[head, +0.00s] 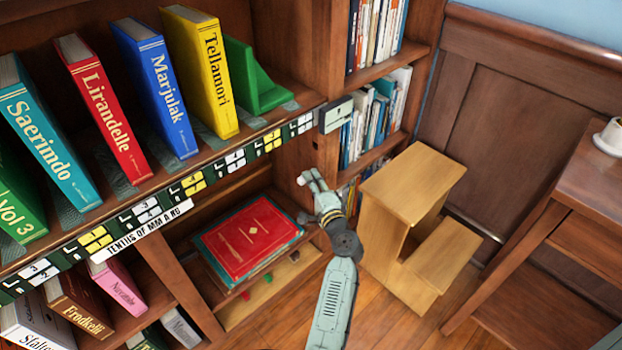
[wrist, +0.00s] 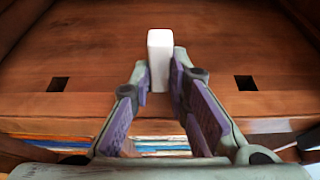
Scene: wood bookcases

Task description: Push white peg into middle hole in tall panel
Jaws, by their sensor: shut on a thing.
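My gripper (head: 318,186) is at the wooden upright of the bookcase in the head view. In the wrist view my gripper (wrist: 164,72) is shut on the white peg (wrist: 160,48), with a purple-padded finger on each side. The peg stands out past the fingertips toward the tall wooden panel (wrist: 100,60). Two dark square holes show in the panel, a left one (wrist: 58,84) and a right one (wrist: 246,83). The peg is between them in the picture and covers the middle hole's place. I cannot tell whether the peg tip touches the panel.
Large books, such as the yellow one (head: 203,75), stand on the shelf above a strip of labels. A red book (head: 248,238) lies in the lower compartment. A wooden step stool (head: 415,185) stands right of my arm. Wooden floor shows in front.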

